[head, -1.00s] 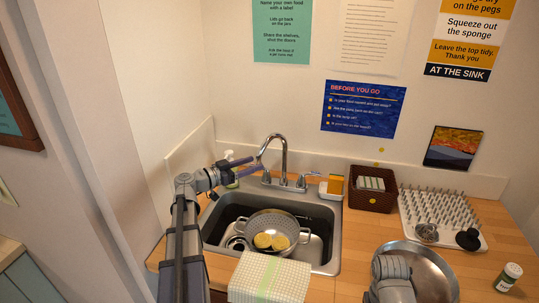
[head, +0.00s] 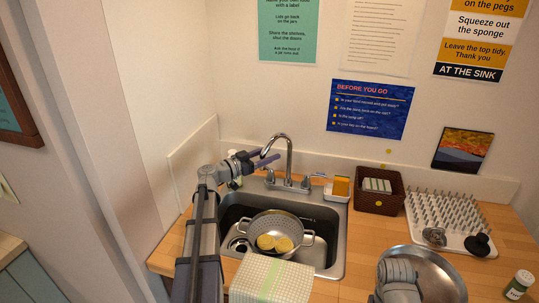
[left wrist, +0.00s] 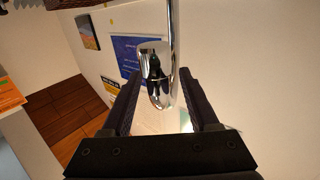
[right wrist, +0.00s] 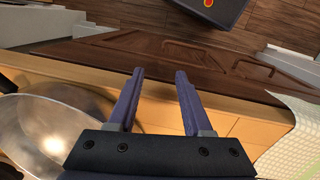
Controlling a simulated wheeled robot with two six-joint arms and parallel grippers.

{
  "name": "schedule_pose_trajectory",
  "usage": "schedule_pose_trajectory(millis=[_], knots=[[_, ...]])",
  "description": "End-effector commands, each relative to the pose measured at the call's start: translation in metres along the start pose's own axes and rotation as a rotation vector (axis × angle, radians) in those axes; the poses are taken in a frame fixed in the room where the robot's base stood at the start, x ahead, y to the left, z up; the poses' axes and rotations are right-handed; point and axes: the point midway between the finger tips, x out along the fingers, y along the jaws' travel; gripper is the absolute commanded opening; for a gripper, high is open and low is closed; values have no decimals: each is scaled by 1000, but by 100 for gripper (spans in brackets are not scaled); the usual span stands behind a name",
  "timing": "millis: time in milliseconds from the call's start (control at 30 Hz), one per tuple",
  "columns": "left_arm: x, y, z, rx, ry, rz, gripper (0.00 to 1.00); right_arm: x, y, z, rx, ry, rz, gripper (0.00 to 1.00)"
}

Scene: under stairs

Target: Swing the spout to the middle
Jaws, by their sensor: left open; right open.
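The chrome gooseneck spout (head: 290,152) rises behind the sink (head: 339,240) and curves over to the left, its end left of the tap base. My left gripper (head: 268,157) is open at the spout's end. In the left wrist view the spout end (left wrist: 155,78) lies between the spread fingers of my left gripper (left wrist: 160,88), with gaps on both sides; I cannot tell how deep it is between them. My right gripper (right wrist: 160,78) is open and empty by the counter's front edge, away from the tap.
A checked cloth (head: 270,280) hangs over the front edge. A basket (head: 375,204), peg rack (head: 470,246), round metal pan (head: 445,285) and jar (head: 518,285) occupy the right counter. A wall stands close on the left.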

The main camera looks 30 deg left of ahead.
Motion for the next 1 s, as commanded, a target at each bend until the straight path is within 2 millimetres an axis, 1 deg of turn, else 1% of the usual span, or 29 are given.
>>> schedule_pose_trajectory(millis=[33, 133, 400, 900, 933, 1000], knots=[[4, 0, 0, 0, 0, 1, 61, 0, 0, 0, 0, 0, 0, 50], [8, 0, 0, 0, 0, 1, 61, 0, 0, 0, 0, 0, 0, 50], [8, 1, 0, 0, 0, 1, 61, 0, 0, 0, 0, 0, 0, 50], [8, 0, 0, 0, 0, 1, 4, 0, 0, 0, 0, 0, 0, 50], [8, 0, 0, 0, 0, 1, 1, 0, 0, 0, 0, 0, 0, 50], [8, 0, 0, 0, 0, 1, 0, 0, 0, 0, 0, 0, 0, 50]])
